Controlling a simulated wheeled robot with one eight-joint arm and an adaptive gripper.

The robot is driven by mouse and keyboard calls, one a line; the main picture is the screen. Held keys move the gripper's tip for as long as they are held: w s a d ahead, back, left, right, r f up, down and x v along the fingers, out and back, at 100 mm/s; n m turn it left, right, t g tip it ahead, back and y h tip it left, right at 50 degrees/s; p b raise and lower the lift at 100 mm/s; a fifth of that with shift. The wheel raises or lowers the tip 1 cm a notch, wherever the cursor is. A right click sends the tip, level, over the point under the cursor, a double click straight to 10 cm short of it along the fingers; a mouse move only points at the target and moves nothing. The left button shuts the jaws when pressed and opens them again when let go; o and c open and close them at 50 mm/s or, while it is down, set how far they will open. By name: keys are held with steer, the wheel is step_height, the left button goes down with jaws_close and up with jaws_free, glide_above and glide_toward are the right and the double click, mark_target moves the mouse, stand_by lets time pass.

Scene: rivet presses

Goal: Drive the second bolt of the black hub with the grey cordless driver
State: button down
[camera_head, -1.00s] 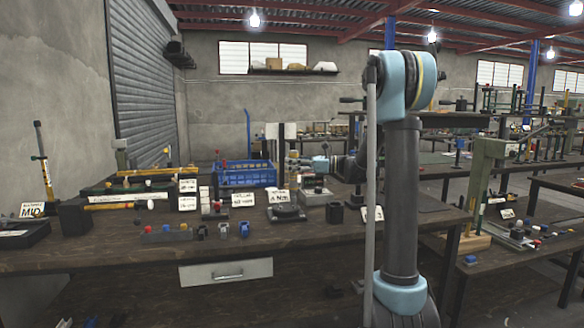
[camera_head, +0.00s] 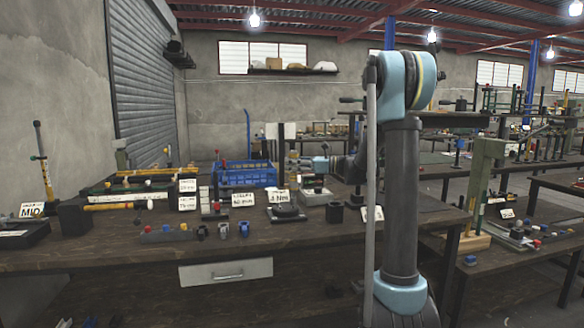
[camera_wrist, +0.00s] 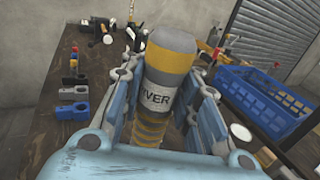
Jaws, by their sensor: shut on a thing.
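In the wrist view the grey cordless driver (camera_wrist: 168,85), a grey cylinder with yellow bands and a label ending "IVER", stands between the fingers of my gripper (camera_wrist: 170,76), which is shut on it. In the head view my gripper (camera_head: 302,163) is small, above the back of the bench, with the driver's yellow and grey body (camera_head: 293,170) upright at its left. The driver's lower tip is hidden.
A blue crate (camera_head: 245,176) stands left of my gripper; it also shows in the wrist view (camera_wrist: 265,100). A dark block (camera_head: 334,212) sits to the right. Several signs and small coloured parts line the bench (camera_head: 120,250). The bench's front strip is mostly clear.

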steer(key=shift+f, duration=1)
stand_by(2.2)
stand_by(0.5)
